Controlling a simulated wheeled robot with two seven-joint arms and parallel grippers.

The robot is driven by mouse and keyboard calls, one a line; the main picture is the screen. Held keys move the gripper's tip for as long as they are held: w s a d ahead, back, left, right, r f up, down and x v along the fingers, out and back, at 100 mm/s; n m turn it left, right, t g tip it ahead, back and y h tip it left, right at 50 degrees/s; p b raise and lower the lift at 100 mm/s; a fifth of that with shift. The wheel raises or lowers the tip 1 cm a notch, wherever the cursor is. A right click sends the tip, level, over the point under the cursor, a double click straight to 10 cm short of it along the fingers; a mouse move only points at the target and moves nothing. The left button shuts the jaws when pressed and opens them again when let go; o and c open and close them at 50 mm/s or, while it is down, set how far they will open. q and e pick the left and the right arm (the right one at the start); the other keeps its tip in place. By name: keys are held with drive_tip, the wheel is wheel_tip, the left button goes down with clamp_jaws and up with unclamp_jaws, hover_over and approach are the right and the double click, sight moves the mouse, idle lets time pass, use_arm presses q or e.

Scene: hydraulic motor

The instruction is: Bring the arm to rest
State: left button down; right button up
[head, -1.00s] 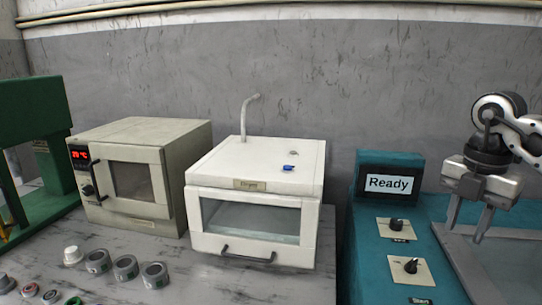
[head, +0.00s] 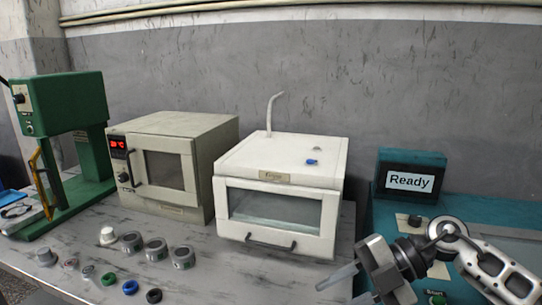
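My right gripper (head: 340,292) is in the lower right of the head view, its arm coming in from the right. Its two fingers point left and are apart, with nothing between them. It hangs in front of the teal machine (head: 384,215), whose screen (head: 409,180) reads "Ready", and to the right of the white oxygen box (head: 300,165). My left gripper is not in view.
A beige oven (head: 190,205) with a red display stands left of the white box. A green press (head: 62,105) stands at the far left. Several small cups, caps and rings, including a blue ring (head: 130,287), lie on the marble table (head: 205,275) in front.

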drive_tip(key=s+a+m+t+y, duration=0.2)
drive_tip(key=a+m+t+y, duration=0.15)
drive_tip(key=a+y, duration=0.35)
drive_tip(key=d+f+m+t+h, duration=0.7)
drive_tip(key=f+m+t+h, duration=0.6)
drive_tip(key=m, duration=0.7)
drive_tip(key=s+d+f+m+g+h, duration=0.3)
drive_tip(key=s+d+f+m+g, duration=0.1)
drive_tip(key=s+f, duration=0.8)
drive_tip(key=shift+s+f+g+h, duration=0.25)
drive_tip(key=shift+f+g+h, duration=0.05)
drive_tip(key=shift+f+g, duration=0.4)
drive_tip(key=shift+r, duration=0.1)
